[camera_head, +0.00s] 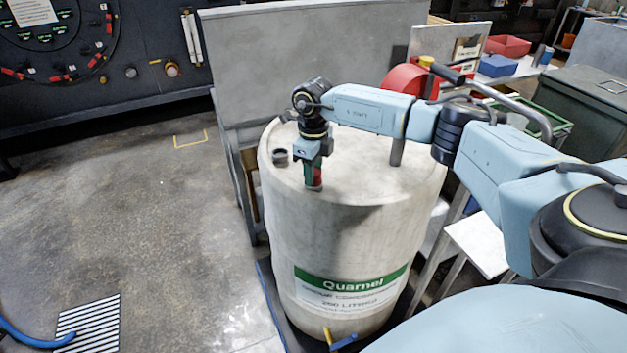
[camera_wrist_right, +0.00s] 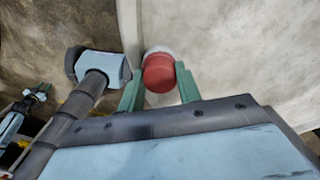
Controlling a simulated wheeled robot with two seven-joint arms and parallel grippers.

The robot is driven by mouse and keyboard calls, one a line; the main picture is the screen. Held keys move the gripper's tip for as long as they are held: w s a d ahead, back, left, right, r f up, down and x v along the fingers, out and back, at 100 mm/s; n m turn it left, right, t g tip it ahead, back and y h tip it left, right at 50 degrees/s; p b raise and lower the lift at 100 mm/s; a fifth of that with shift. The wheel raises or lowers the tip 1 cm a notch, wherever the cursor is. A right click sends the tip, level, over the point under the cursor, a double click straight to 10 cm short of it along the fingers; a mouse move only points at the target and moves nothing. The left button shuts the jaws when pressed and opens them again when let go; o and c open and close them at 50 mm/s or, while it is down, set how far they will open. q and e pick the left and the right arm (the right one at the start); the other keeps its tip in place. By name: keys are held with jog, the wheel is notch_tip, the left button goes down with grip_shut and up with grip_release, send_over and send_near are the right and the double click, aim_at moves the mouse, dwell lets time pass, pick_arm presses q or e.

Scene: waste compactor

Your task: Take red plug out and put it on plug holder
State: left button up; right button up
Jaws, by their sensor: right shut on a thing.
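My right gripper (camera_head: 314,186) points down over the front left part of the top of a large off-white drum (camera_head: 350,240). Its green fingers are shut on the red plug (camera_head: 317,175). In the right wrist view, the red plug (camera_wrist_right: 158,74) sits between the two fingertips, with a pale rounded part just beyond it. I cannot tell whether the plug touches the drum top. A short dark ring-shaped fitting (camera_head: 281,157) stands on the drum top, left of the gripper. I cannot make out which thing is the plug holder. My left gripper is not in view.
A grey upright pipe (camera_head: 397,151) rises from the drum's right side, near a red round part (camera_head: 406,82). A grey panel (camera_head: 300,55) stands close behind the drum. A yellow-handled tap (camera_head: 328,336) is at the drum's foot. The floor at left is open.

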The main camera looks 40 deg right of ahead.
jog(key=shift+f+n, duration=0.1)
jog(key=shift+n, duration=0.7)
jog(key=shift+n+b, duration=0.4)
jog(key=shift+n, duration=0.7)
jog(key=n, duration=0.3)
jog(key=o, duration=1.1)
jog(key=shift+o, duration=0.2)
jog(key=shift+c, duration=0.3)
